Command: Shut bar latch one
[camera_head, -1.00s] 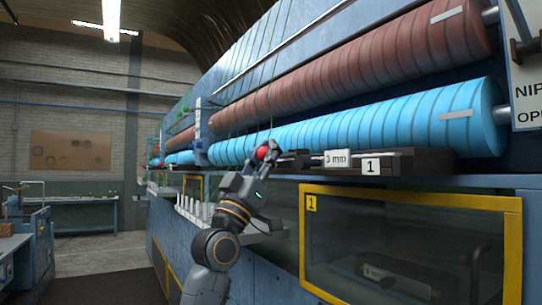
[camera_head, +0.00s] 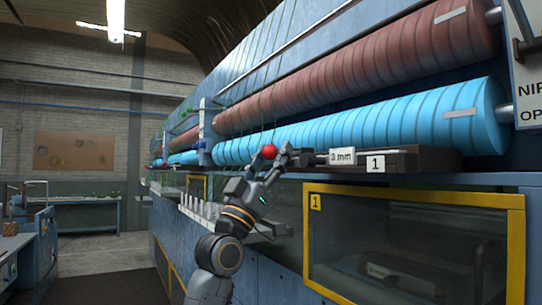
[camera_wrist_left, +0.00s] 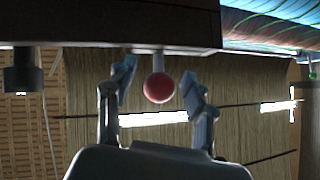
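Bar latch one is the dark housing with the white "1" label (camera_head: 375,164) and a "3 mm" tag (camera_head: 342,156), mounted below the blue roller. A red ball knob (camera_head: 269,152) shows at its left end, apart from the housing in the picture. My left gripper (camera_head: 280,160) is just right of and below the knob in the head view. In the left wrist view the red knob (camera_wrist_left: 158,88) hangs on a pale stem between the two spread fingers, with gaps on both sides. The gripper is open and holds nothing. My right gripper is not in view.
The blue roller (camera_head: 400,125) and red roller (camera_head: 400,65) run above the latch. A yellow-framed window (camera_head: 415,196) is below it. A row of white upright pieces (camera_head: 200,207) stands on a ledge at left. The floor aisle at left is clear.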

